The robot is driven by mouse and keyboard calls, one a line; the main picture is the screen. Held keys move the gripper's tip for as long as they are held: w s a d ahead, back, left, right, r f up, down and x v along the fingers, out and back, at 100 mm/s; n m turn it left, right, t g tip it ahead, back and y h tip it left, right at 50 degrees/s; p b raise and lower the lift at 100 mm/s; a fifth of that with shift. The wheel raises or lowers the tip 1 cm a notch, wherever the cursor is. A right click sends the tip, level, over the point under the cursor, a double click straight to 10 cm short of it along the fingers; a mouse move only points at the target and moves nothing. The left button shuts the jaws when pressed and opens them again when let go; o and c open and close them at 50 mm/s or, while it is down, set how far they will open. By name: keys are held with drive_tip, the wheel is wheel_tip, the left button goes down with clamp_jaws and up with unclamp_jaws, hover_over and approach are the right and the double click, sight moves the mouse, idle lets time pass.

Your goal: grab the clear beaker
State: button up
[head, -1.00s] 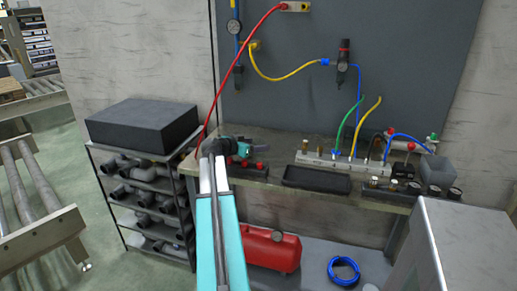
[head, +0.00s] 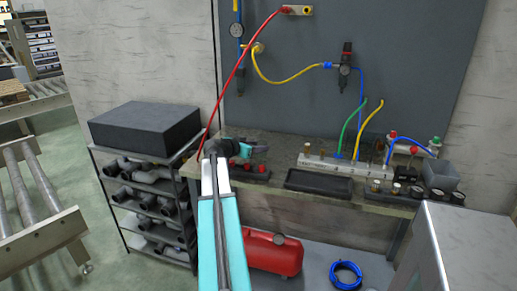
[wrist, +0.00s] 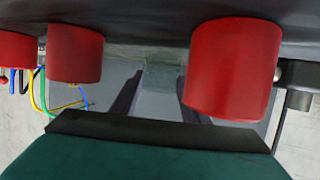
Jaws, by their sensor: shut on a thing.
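The clear beaker is hard to make out. A small, pale, see-through piece that looks like it shows between my finger tips in the wrist view (wrist: 163,75). My gripper (wrist: 160,95) has dark fingers on both sides of this piece and is shut on it. In the head view my gripper (head: 268,147) is small, low over the back left of the workbench, behind the red knobs. The beaker cannot be made out there.
Red knobs (head: 247,167) on a dark block stand close to my gripper; they loom large in the wrist view (wrist: 232,70). A black tray (head: 319,183) and a manifold with hoses (head: 340,164) lie to the right. A grey panel rises behind.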

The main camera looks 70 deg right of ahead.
sight(257, 155)
wheel_tip(257, 155, up, 9)
drive_tip(key=shift+r+b, duration=0.15)
drive_tip(key=shift+b, duration=0.2)
idle(0.7)
